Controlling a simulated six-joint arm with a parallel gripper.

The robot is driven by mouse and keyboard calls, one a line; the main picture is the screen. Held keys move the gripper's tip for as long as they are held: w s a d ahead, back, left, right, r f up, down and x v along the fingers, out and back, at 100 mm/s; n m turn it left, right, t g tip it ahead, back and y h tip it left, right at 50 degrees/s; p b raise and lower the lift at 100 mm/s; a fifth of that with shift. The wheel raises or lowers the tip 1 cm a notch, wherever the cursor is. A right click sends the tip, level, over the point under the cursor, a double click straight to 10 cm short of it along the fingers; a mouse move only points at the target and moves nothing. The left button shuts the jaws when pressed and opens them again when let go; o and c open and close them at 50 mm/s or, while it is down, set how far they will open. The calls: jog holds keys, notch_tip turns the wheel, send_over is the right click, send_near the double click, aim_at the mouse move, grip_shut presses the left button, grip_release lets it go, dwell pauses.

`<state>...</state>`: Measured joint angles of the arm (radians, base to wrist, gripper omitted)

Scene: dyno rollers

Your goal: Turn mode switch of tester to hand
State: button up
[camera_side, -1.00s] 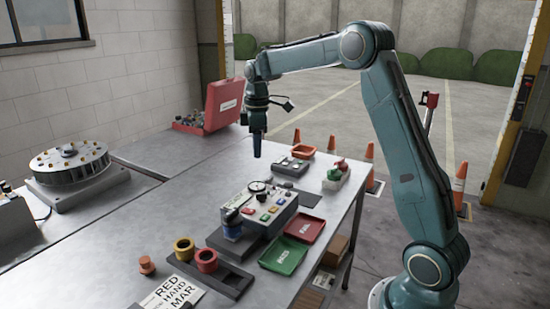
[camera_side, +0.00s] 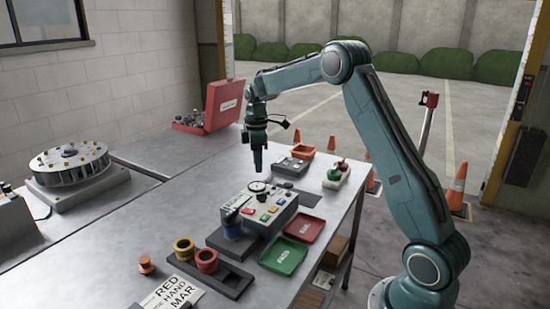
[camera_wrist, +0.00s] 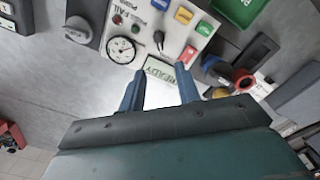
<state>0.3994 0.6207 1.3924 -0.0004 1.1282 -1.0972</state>
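The tester (camera_side: 262,212) is a light grey box on the bench, with a round gauge (camera_wrist: 121,49), colored buttons and a READY display (camera_wrist: 160,70) on its panel. A small black knob with a stem (camera_wrist: 158,38), which looks like the mode switch, sits on the panel between the gauge and the colored buttons. I cannot read its markings. My gripper (camera_side: 257,180) points down just above the tester's far edge. In the wrist view its two blue fingers (camera_wrist: 161,72) are apart with nothing held, over the display side of the panel. The knob lies beyond the fingertips.
Green (camera_side: 283,256) and red (camera_side: 304,229) trays lie right of the tester. A dark holder with yellow (camera_side: 184,247) and red (camera_side: 207,260) rings stands in front.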

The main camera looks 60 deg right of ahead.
aim_at(259, 194)
notch_tip(259, 194, down, 10)
jog(key=shift+f, duration=0.25)
dwell(0.3)
jog(key=shift+c, duration=0.2)
grip_shut()
